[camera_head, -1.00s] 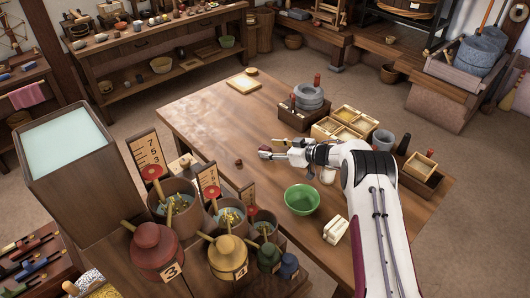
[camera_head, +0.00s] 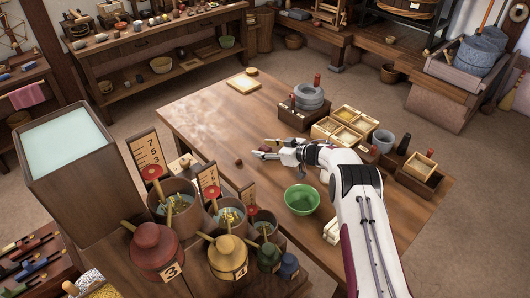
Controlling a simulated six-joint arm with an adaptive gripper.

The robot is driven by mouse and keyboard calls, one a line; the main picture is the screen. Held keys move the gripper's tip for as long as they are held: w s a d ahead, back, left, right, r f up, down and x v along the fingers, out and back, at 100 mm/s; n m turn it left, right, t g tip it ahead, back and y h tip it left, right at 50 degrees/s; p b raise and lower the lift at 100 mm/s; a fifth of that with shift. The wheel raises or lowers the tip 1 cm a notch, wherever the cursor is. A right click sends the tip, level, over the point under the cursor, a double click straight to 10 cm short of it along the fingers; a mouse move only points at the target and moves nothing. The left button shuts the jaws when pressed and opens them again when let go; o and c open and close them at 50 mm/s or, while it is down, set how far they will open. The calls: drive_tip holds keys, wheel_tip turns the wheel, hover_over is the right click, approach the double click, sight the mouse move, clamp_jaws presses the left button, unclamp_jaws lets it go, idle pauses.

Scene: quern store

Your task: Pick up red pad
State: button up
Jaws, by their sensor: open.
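My gripper (camera_head: 264,148) is above the middle of the big wooden table (camera_head: 205,115), left of the wooden boxes. Its fingers are spread, with no held thing that I can make out. I cannot pick out a clear red pad; it may be hidden or too small to tell. A small dark reddish-brown round thing (camera_head: 238,162) lies on the table just left of the fingertips, apart from them.
A green bowl (camera_head: 301,199) stands below my gripper in the picture. A grey quern (camera_head: 309,97) and divided wooden boxes (camera_head: 326,127) stand to the right. Lidded pots and tubs, such as the yellow pot (camera_head: 228,257), crowd the front. The table's far left is fairly clear.

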sight(265, 147)
drive_tip(key=shift+c, duration=0.3)
drive_tip(key=c, duration=1.1)
drive_tip(key=shift+r, duration=0.1)
drive_tip(key=shift+r, duration=4.95)
